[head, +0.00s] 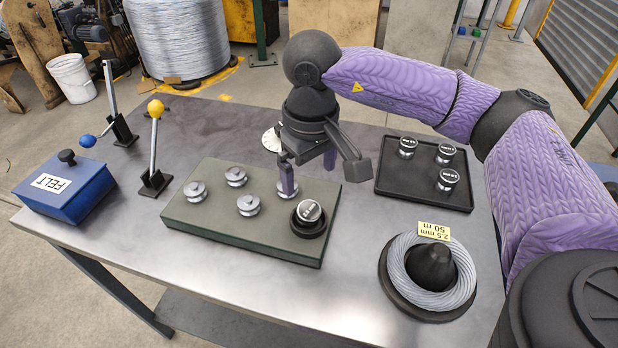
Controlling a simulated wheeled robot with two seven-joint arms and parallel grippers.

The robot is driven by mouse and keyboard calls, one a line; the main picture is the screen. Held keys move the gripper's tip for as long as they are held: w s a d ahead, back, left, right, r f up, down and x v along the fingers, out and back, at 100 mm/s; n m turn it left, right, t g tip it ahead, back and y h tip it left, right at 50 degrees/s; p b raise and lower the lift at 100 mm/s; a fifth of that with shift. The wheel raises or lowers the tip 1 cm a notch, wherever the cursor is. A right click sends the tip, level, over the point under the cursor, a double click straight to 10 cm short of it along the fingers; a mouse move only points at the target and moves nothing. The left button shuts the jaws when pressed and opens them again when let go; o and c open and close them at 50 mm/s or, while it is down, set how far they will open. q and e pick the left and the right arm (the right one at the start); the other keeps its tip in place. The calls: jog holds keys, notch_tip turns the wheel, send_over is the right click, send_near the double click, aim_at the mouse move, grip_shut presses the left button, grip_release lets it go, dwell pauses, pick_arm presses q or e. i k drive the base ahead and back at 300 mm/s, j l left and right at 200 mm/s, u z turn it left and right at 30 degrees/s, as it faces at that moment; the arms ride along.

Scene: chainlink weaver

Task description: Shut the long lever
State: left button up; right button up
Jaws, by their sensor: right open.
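Two levers stand at the left of the table. One lever (154,140) has a yellow ball on an upright rod and a dark base. Behind it, another lever (111,95) has a tall grey rod on a dark base, and a blue ball (88,141) sits low to its left on a short rod. I cannot tell for sure which is the long one. My right gripper (308,170) points down over the back right of the green block, open, well to the right of both levers. No lever is between its fingers. My left gripper is out of view.
The green block (190,218) carries several metal rollers and a dark cup with a weight. A blue felt box (65,190) stands at the left edge. A black tray (400,187) of weights and a wire coil (405,268) are at right. Table between block and levers is clear.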

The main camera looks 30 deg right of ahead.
aim_at(156, 108)
jog(key=k+j, duration=0.8)
jog(key=k, duration=0.05)
